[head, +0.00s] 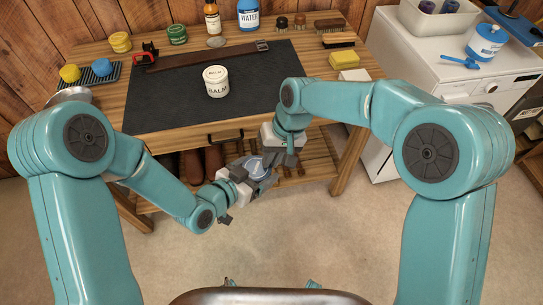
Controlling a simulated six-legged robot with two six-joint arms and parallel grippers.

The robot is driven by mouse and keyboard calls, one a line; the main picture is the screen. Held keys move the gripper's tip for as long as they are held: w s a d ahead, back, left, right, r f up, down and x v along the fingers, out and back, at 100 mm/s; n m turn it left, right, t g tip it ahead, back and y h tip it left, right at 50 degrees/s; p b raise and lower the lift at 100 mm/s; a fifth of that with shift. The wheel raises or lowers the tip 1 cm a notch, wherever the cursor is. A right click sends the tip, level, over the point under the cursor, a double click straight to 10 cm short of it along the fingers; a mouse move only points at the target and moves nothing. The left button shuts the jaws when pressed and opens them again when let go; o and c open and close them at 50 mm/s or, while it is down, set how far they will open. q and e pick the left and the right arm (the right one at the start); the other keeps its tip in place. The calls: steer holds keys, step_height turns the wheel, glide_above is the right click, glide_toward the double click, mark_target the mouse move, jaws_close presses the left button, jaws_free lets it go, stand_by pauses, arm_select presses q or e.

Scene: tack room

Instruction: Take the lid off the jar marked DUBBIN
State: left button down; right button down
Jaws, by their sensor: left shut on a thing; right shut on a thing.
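A small jar (256,166), blue and pale, is held in the air in front of the bench's front edge. Its label cannot be read here. My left gripper (250,176) is shut on this jar from the left and below. My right gripper (284,159) reaches down from above, close against the jar's right side, and is shut on what seems to be its lid. The fingers hide most of the lid, so I cannot tell whether it still touches the jar. A white jar marked BALM (216,82) stands upright on the dark mat (180,105).
The wooden bench (345,115) carries a brown strap (200,57), a yellow sponge (345,60), brushes (332,27), tins and bottles along the back. A lower shelf holds brown boots (200,162).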

steer(key=n, duration=0.1)
steer(key=a+n, duration=0.1)
steer(key=w+n+g, duration=0.1)
steer(key=shift+a+r+n, duration=0.1)
steer(key=shift+a+n, duration=0.15)
steer(key=shift+n, duration=0.15)
steer(key=shift+s+r, duration=0.1)
steer(key=shift+d, duration=0.1)
steer(key=c, duration=1.9)
jaws_free()
steer(key=shift+d+h, duration=0.15)
steer(key=shift+h, duration=0.15)
steer(key=o, duration=0.5)
steer(key=shift+f, duration=0.2)
steer(key=shift+c, duration=0.2)
